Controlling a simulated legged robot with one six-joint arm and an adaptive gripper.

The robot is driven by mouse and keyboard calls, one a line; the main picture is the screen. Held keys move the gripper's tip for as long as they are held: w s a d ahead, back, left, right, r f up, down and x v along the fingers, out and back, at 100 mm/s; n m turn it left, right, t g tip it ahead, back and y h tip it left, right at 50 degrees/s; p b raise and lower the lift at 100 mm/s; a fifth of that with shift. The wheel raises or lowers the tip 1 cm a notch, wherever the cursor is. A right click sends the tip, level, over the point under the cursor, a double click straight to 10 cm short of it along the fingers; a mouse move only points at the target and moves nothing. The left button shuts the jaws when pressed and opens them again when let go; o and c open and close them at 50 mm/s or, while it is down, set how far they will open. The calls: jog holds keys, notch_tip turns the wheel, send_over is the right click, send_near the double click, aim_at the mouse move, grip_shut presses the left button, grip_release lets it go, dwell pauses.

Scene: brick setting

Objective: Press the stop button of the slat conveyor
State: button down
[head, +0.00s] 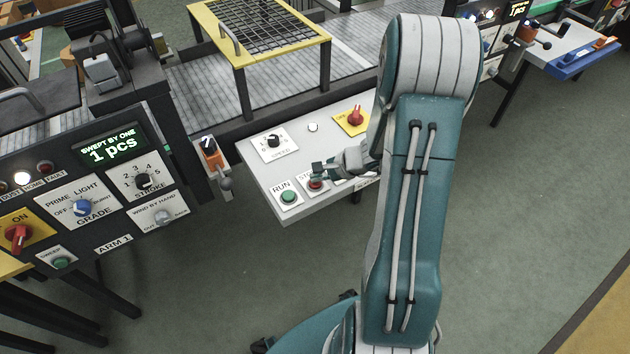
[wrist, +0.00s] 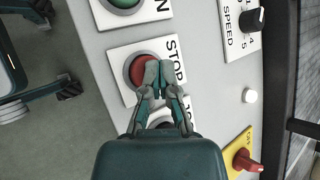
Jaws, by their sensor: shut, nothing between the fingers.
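The red stop button (wrist: 138,70) sits on a white plate marked STOP on the conveyor's control panel; it also shows in the head view (head: 316,184), partly covered by my gripper. My gripper (wrist: 155,66) is shut and empty. Its fingertips lie over the right part of the red button in the wrist view; whether they touch it I cannot tell. In the head view my gripper (head: 318,170) reaches in from the right, just above the button. The green RUN button (head: 289,196) is to the left of the stop button.
The panel (head: 262,186) also bears a speed knob (head: 274,141), a small white button or lamp (head: 313,127) and a red switch on a yellow plate (head: 354,117). A third plate beside STOP is mostly hidden by my gripper. An ARM 1 console (head: 115,242) stands at left.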

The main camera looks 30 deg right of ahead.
jog(key=shift+r, duration=0.6)
jog(key=shift+r, duration=2.55)
jog(key=s+a+r+n+g+h, duration=0.25)
jog(key=s+a+r+n, duration=0.45)
jog(key=a+r+n, duration=0.4)
jog(key=s+a+r+n+t+h, duration=0.1)
jog(key=s+a+r+n+h, duration=0.1)
jog(key=s+r+n+h, duration=0.2)
jog(key=shift+s+r+n, duration=1.6)
jog(key=shift+s+r, duration=0.8)
jog(key=shift+s, duration=1.5)
